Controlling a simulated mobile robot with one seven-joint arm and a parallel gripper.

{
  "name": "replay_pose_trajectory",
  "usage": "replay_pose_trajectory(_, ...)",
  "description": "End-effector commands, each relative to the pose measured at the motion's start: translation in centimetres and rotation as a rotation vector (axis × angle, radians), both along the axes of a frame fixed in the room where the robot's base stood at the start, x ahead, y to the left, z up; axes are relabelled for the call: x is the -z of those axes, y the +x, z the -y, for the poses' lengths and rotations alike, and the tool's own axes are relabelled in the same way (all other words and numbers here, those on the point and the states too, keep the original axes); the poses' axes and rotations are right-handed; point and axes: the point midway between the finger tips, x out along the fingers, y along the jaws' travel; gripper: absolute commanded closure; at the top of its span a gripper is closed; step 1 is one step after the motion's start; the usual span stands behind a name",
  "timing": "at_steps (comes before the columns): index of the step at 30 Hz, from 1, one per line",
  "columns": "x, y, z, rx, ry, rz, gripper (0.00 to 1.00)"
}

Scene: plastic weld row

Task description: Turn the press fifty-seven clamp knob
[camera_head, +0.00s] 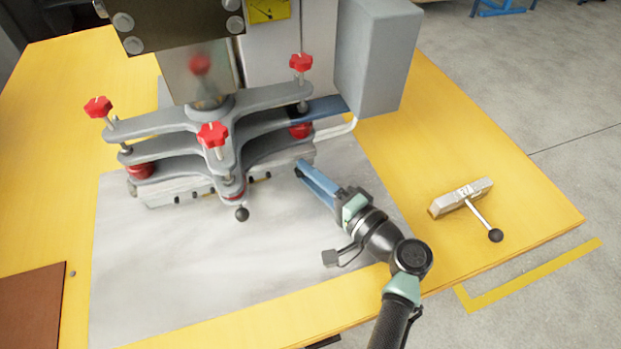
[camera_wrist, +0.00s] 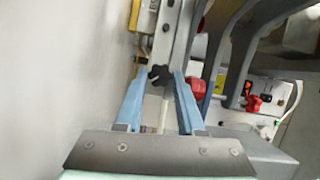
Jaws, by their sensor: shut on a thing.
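The grey press fixture (camera_head: 235,122) with three-armed plates stands on a grey sheet on the yellow table. My gripper (camera_head: 300,169) reaches its lower right side with blue fingers. In the wrist view a black lobed knob (camera_wrist: 160,76) sits between the blue fingertips (camera_wrist: 162,72), and my gripper is shut on it. In the head view I cannot make out this knob at the fingertips. No label shows that names the knob. Red star knobs stand on the upper plate at left (camera_head: 97,107), front (camera_head: 212,134) and right (camera_head: 300,62).
A black ball-ended lever (camera_head: 242,214) sticks out at the fixture's front. A metal clamp tool (camera_head: 460,197) with a ball handle lies on the right of the yellow table (camera_head: 490,150). A grey box (camera_head: 378,55) stands behind. The grey sheet (camera_head: 190,270) is clear in front.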

Motion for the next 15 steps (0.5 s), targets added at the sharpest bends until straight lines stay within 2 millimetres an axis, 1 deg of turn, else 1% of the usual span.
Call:
replay_pose_trajectory(1,0.33,-0.03,-0.06,-0.002,0.039,-0.014,1.00)
replay_pose_trajectory(6,0.40,-0.04,-0.06,-0.002,0.157,-0.053,1.00)
replay_pose_trajectory(15,0.42,-0.03,-0.06,-0.001,0.286,-0.095,1.00)
